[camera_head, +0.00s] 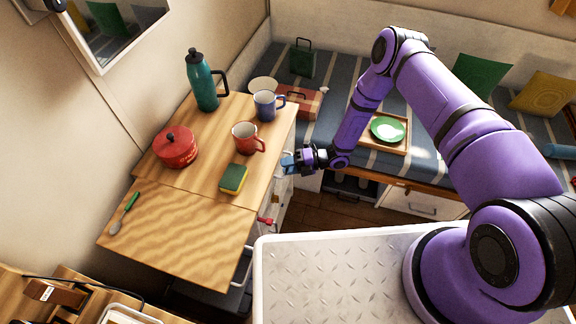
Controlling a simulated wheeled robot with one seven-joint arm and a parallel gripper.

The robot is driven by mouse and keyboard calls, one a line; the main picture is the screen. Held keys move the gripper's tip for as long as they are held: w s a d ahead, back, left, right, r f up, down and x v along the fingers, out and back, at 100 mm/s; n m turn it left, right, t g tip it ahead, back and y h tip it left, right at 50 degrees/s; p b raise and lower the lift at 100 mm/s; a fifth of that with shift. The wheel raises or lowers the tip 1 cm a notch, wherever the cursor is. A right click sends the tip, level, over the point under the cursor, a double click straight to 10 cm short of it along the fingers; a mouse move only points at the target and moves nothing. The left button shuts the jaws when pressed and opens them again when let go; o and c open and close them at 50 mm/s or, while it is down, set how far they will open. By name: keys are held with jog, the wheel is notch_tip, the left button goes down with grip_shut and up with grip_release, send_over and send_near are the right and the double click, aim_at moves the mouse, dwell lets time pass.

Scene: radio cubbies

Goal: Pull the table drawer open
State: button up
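The wooden table (205,185) stands at the left, with a white cabinet front (282,200) below its right edge. That front is seen at a steep angle, so the drawer's outline and handle are hard to make out. My gripper (288,163) is at the table's right edge, close to the upper part of the front. Its blue fingertips point left, toward the table. I cannot tell whether they touch a handle or whether the fingers are apart.
A teal bottle (203,82), red pot (176,147), blue mug (266,105), red mug (247,138), sponge (233,179) and spoon (124,214) stand or lie on the table. A cushioned bench (340,85) holds a tray with a green plate (388,129). Some floor (325,212) is clear.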

jog(key=shift+c, duration=0.2)
grip_shut()
jog(key=shift+d, duration=0.1)
jog(key=s+d, duration=0.4)
jog(key=d, duration=0.7)
jog(key=s+d, duration=0.4)
jog(key=d, duration=0.7)
jog(key=shift+d, duration=0.1)
jog(key=shift+o, duration=0.2)
grip_release()
jog(key=d+r, duration=0.2)
jog(key=d, duration=0.8)
jog(key=shift+w+d, duration=0.25)
jog(key=shift+d, duration=0.05)
